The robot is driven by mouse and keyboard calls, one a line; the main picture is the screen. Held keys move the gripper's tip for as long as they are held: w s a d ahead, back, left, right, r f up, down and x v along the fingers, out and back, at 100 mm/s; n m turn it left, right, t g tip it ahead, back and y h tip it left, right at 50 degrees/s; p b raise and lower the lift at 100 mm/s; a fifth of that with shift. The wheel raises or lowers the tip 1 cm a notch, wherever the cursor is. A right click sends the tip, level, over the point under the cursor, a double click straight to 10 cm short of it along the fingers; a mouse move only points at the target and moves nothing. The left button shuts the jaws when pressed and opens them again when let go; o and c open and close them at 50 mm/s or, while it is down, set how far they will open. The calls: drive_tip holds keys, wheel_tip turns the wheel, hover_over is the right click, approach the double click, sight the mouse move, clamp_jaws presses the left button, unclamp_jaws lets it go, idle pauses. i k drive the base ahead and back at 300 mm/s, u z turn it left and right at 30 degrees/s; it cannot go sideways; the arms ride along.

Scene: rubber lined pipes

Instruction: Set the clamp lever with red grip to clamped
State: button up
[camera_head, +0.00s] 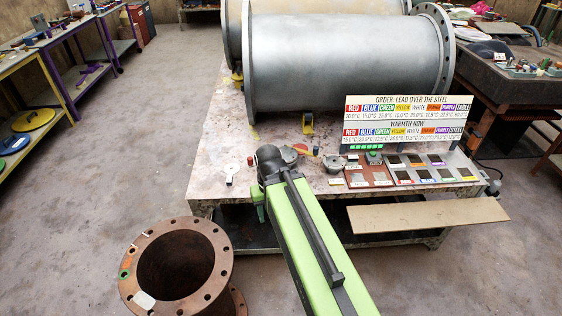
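Small fittings stand on the front part of the work table (225,140). A small red knob (250,161) shows just left of my arm's end; it may be the red grip of the clamp lever. The lever's body and its position cannot be made out. A pale flat fitting (230,172) lies left of it. My green arm reaches from the bottom right up to the table's front. My gripper's fingers are hidden behind the dark end joint.
Large grey flanged pipes (345,55) lie across the table. A sign board (405,122) and a row of sample plates (420,170) stand at the right. A brown board (428,215) juts out in front. A rusty flanged pipe (220,275) stands on the floor at lower left.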

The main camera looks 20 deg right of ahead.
sight(251, 160)
drive_tip(key=z, duration=0.25)
drive_tip(key=k, duration=0.1)
drive_tip(key=u, duration=2.9)
drive_tip(key=k, duration=0.95)
drive_tip(key=z, duration=1.3)
drive_tip(key=i, duration=1)
drive_tip(key=u, duration=0.1)
